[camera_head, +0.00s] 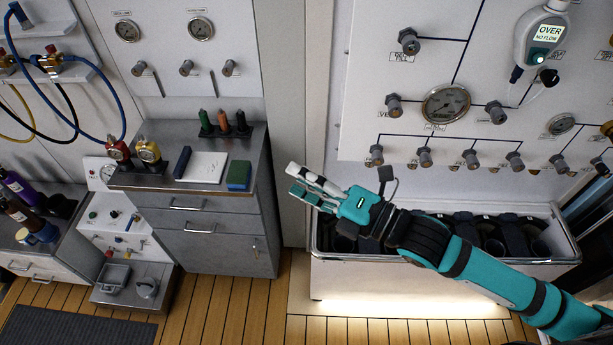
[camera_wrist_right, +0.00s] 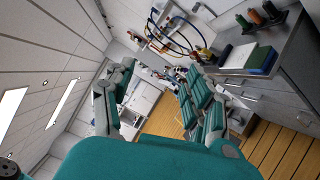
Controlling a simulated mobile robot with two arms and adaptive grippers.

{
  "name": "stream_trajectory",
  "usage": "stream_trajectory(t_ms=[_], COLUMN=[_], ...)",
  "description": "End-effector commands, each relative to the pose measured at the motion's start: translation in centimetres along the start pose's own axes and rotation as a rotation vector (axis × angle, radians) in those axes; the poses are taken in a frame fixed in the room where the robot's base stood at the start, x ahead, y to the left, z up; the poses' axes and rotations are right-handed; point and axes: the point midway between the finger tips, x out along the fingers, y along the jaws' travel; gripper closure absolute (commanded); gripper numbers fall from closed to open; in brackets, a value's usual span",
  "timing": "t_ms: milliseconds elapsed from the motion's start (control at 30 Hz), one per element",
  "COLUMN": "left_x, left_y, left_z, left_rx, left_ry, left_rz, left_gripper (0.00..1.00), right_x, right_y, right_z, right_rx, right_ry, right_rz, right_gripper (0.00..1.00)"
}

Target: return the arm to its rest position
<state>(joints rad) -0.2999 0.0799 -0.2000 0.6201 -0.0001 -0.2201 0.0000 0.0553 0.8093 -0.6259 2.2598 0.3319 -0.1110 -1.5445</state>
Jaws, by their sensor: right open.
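My right arm comes in from the lower right of the head view, teal and black. Its gripper (camera_head: 312,188) points left, in front of the gap between the grey cabinet and the white panel. The gripper is open and empty. In the right wrist view the two fingers (camera_wrist_right: 160,105) stand well apart, with floor and far furniture showing between them. Nothing touches the fingers. My left gripper does not show in either view.
A white bin (camera_head: 450,262) with dark items stands below the gauge panel (camera_head: 350,110), behind my right arm. A grey cabinet (camera_head: 215,240) carries a notepad (camera_head: 203,167), a green-blue block (camera_head: 239,175) and several bottles.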

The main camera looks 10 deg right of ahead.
Motion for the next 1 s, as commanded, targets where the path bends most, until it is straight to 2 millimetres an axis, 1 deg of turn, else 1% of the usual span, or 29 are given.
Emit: stream_trajectory(t_ms=[367, 433, 467, 567, 600, 667, 700, 733, 767, 800, 867, 900, 967, 1000], left_x=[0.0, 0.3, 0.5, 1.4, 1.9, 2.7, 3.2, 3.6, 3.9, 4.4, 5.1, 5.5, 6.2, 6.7], left_y=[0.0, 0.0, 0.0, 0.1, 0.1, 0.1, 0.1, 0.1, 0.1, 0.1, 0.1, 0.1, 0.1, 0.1], left_z=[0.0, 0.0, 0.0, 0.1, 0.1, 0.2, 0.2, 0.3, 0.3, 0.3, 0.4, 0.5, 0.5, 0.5], left_rx=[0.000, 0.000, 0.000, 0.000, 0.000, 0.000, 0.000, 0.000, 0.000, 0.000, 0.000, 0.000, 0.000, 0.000], left_ry=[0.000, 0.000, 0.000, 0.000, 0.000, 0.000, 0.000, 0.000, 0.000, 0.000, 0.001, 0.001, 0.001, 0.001], left_rz=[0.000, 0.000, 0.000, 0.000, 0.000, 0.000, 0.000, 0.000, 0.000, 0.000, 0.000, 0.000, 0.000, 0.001], left_gripper=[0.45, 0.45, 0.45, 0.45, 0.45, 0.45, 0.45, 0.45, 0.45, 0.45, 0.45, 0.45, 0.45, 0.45], right_x=[0.0, 0.1, 0.1, 0.2, 0.2, -0.2, -0.6, -1.0, -1.4, -2.1, -3.5, -4.4, -6.1, -7.3], right_y=[-0.2, -1.2, -2.0, -6.6, -9.2, -13.6, -16.7, -19.0, -21.3, -24.2, -28.7, -31.6, -35.9, -38.6], right_z=[0.1, 0.3, 0.5, 1.6, 2.1, 3.0, 3.4, 3.6, 3.9, 4.0, 3.9, 3.6, 2.9, 2.2], right_rx=[0.000, 0.017, 0.031, 0.117, 0.168, 0.258, 0.322, 0.372, 0.420, 0.483, 0.581, 0.644, 0.739, 0.802], right_ry=[-0.002, -0.012, -0.021, -0.074, -0.104, -0.160, -0.199, -0.230, -0.261, -0.302, -0.366, -0.409, -0.476, -0.521], right_rz=[-0.004, -0.016, -0.027, -0.086, -0.119, -0.174, -0.211, -0.239, -0.266, -0.300, -0.351, -0.385, -0.434, -0.466], right_gripper=[0.45, 0.45, 0.45, 0.45, 0.45, 0.45, 0.45, 0.45, 0.45, 0.45, 0.45, 0.45, 0.45, 0.45])
